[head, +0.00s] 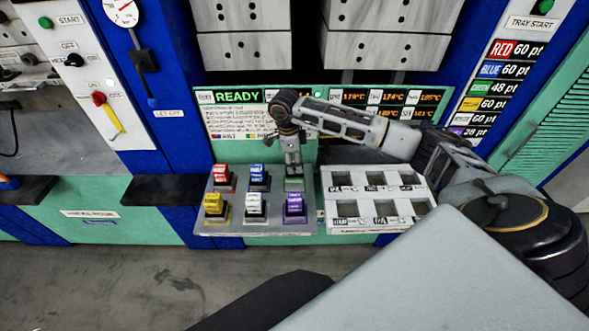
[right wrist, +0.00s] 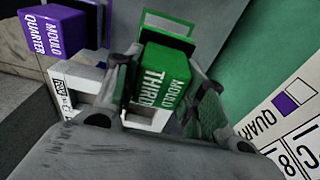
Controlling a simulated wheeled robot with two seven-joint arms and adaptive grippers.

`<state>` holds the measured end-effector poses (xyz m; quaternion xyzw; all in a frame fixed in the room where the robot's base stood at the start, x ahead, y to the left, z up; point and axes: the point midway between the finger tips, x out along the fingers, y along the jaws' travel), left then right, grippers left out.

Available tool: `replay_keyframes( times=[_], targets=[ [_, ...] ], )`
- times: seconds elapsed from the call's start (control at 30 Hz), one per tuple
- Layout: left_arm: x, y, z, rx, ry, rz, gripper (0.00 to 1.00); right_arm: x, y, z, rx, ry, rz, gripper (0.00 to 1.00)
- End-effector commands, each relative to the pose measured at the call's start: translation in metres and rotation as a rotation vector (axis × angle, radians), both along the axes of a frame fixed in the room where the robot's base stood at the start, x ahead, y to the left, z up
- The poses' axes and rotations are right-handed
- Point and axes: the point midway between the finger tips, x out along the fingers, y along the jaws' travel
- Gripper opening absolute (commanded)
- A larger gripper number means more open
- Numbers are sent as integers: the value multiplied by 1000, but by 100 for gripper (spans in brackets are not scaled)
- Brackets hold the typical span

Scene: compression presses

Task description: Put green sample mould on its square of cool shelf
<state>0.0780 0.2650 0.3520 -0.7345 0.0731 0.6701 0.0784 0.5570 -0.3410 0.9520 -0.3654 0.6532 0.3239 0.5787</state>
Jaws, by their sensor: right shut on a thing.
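My right gripper (head: 293,170) points down over the back right of the grey cool shelf (head: 274,205). It is shut on the green sample mould (right wrist: 165,78), which is labelled MOULD THIRD in the right wrist view. There, the square's green outline (right wrist: 168,22) shows uncovered beyond the mould, so the mould is not centred over it in that view. Its height above the shelf is hard to tell. In the head view the gripper largely hides the mould. My left gripper is not in view.
Red (head: 221,176), blue (head: 257,174), yellow (head: 214,205), white (head: 255,203) and purple (head: 295,203) moulds stand on the shelf; purple is nearest the gripper. A white slotted rack (head: 376,196) is to the right. A panel with a READY display (head: 237,97) rises behind.

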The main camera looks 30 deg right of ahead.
Motion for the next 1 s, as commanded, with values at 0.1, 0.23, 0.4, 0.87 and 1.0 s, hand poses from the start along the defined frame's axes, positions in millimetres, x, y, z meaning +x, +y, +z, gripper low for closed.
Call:
replay_keyframes(
  times=[0.1, 0.23, 0.4, 0.87, 1.0],
  targets=[
    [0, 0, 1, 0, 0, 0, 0, 0, 0, -4, 1, -1, -1, 0],
    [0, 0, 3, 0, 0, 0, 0, 0, 0, -15, 0, 1, -1, 0],
    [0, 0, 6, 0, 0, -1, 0, 0, 0, -30, 1, -1, -1, 0],
    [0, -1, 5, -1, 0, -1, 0, 0, 0, -37, 1, -3, 0, 0],
    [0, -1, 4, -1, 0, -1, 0, 0, 0, -40, 1, 1, 0, 44]
  ],
)
